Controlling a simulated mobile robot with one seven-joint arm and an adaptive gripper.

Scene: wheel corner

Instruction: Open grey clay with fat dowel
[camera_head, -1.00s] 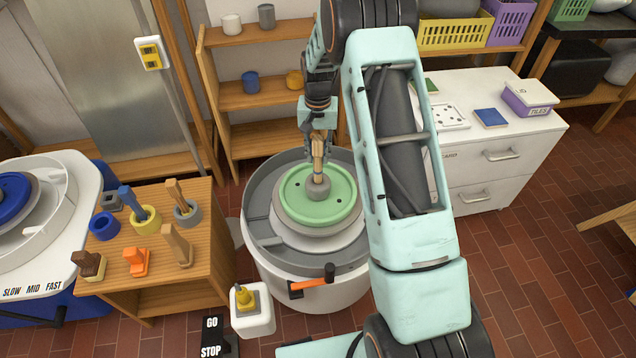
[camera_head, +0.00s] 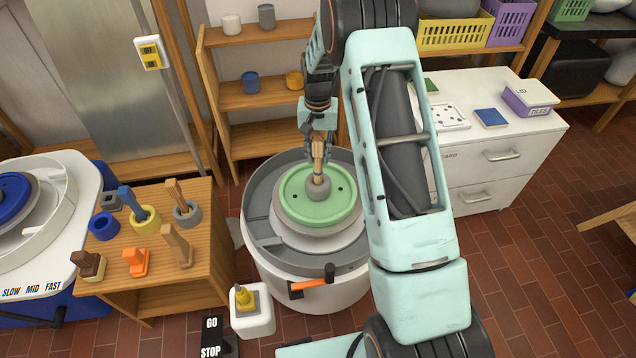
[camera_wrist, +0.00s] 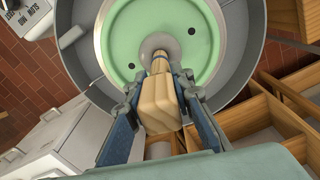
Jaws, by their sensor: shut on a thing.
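The grey clay (camera_head: 316,193) is a small lump at the middle of the green bat (camera_head: 290,208) on the round grey wheel. My gripper (camera_head: 319,146) is shut on a wooden dowel (camera_head: 318,169), held roughly upright above the clay. In the wrist view the dowel (camera_wrist: 158,98) sits between my fingers, and its narrow lower end meets the top of the grey clay (camera_wrist: 153,45). I cannot tell how deep the tip sits in the clay.
A wooden stand (camera_head: 205,255) at left holds several tools in coloured holders. An orange-handled lever (camera_head: 312,283) sticks out at the wheel's front. A GO/STOP pedal (camera_head: 212,338) and a white block with a yellow tool (camera_head: 252,310) are in front. A white cabinet (camera_head: 500,175) stands at right.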

